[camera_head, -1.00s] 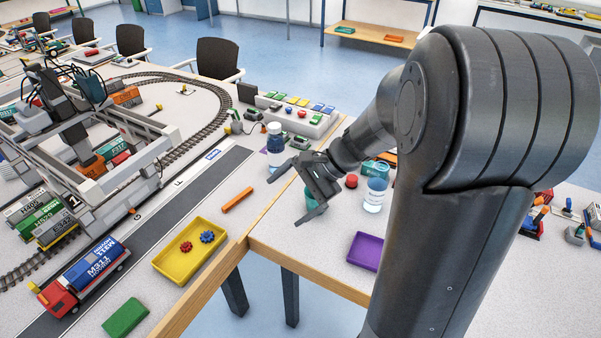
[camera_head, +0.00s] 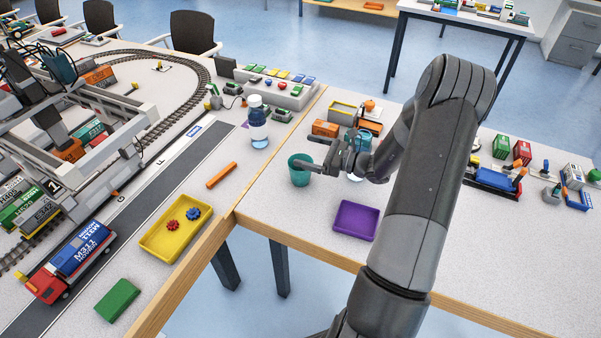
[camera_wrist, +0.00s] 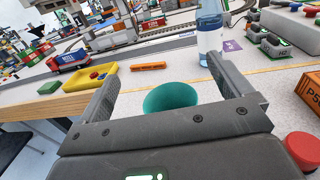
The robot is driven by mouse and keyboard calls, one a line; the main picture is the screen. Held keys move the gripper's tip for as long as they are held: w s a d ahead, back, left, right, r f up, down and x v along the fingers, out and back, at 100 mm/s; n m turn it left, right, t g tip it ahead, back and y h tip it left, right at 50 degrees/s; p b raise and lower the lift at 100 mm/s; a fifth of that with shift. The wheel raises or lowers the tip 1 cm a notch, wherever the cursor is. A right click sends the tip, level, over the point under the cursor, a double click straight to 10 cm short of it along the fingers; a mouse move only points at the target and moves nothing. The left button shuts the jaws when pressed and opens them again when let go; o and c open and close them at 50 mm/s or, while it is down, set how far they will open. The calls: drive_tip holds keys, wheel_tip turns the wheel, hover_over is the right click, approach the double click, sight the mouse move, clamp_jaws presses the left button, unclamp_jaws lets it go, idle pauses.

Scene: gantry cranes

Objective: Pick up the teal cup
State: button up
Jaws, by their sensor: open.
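The teal cup (camera_head: 300,170) stands upright on the right-hand table, near the seam between the two tables. My gripper (camera_head: 316,157) is open, with its fingers at the cup's upper right in the head view. In the wrist view the teal cup (camera_wrist: 170,97) shows between the two spread fingers of my gripper (camera_wrist: 160,82), just past the palm. Its lower part is hidden there by the palm. I cannot tell whether a finger touches the cup.
A water bottle (camera_head: 258,122) stands behind the cup, close past the right finger in the wrist view. A purple tray (camera_head: 355,221) lies in front, a yellow tray (camera_head: 150,241) left. An orange container (camera_head: 326,128) and red cap (camera_wrist: 301,145) are nearby.

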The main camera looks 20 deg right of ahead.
sight(290, 161)
wheel_tip(290, 161, down, 2)
drive_tip(key=shift+f, duration=0.2)
wheel_tip(290, 161, down, 4)
drive_tip(key=shift+r, duration=0.1)
drive_tip(key=shift+x, duration=1)
drive_tip(key=shift+w+a, duration=0.3)
drive_tip(key=shift+a, duration=0.15)
drive_tip(key=shift+c, duration=0.4)
drive_tip(key=c, duration=1)
